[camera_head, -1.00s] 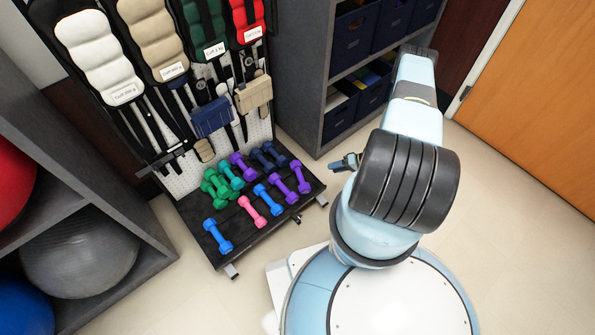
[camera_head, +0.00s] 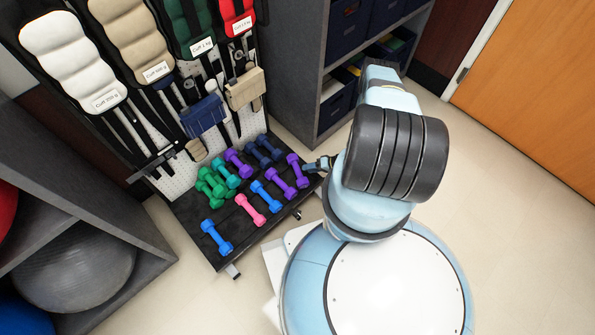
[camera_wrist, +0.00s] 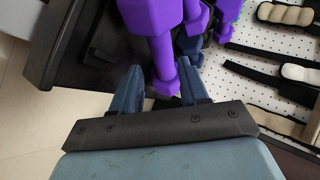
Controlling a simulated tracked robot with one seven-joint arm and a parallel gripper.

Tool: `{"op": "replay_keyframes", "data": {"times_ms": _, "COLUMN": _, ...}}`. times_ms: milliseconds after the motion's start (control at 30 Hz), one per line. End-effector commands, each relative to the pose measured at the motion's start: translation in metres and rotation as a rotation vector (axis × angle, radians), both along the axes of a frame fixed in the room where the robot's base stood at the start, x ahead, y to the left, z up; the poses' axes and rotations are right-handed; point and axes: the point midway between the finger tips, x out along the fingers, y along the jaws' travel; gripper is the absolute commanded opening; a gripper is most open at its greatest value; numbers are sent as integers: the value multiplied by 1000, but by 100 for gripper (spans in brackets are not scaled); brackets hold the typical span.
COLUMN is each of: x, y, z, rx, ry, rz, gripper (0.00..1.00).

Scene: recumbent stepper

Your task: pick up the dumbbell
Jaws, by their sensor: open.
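Several dumbbells in green, teal, purple, navy, blue and pink lie on the black base shelf (camera_head: 186,212) of a rack in the head view. The rightmost purple dumbbell (camera_head: 297,170) is closest to my gripper (camera_head: 318,164), which is at the shelf's right edge and partly hidden by my arm. In the wrist view my gripper (camera_wrist: 159,78) is open. A purple dumbbell (camera_wrist: 160,48) extends down between its two fingers, its near end close to the palm. I cannot tell whether the fingers touch it. Another purple dumbbell (camera_wrist: 226,18) and a navy one (camera_wrist: 188,46) are just beyond.
Cuff weights (camera_head: 72,58) and straps hang on the white pegboard above the shelf. A grey cabinet (camera_head: 305,75) with dark bins stands behind. A grey shelf unit with balls (camera_head: 80,270) is at left. A wooden door (camera_head: 530,90) is at right; the floor there is clear.

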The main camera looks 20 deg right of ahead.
Motion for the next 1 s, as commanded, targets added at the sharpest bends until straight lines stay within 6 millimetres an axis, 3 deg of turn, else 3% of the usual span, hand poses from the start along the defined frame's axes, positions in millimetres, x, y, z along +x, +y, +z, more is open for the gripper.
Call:
{"op": "replay_keyframes", "data": {"times_ms": 267, "x": 7, "y": 13, "z": -8, "rx": 0, "ry": 0, "rz": 1, "gripper": 44}}
{"op": "replay_keyframes", "data": {"times_ms": 600, "x": 22, "y": 43, "z": -27, "rx": 0, "ry": 0, "rz": 0, "gripper": 44}}
{"op": "replay_keyframes", "data": {"times_ms": 900, "x": 25, "y": 46, "z": -29, "rx": 0, "ry": 0, "rz": -2, "gripper": 44}}
{"op": "replay_keyframes", "data": {"times_ms": 1000, "x": 25, "y": 46, "z": -29, "rx": 0, "ry": 0, "rz": -2, "gripper": 36}}
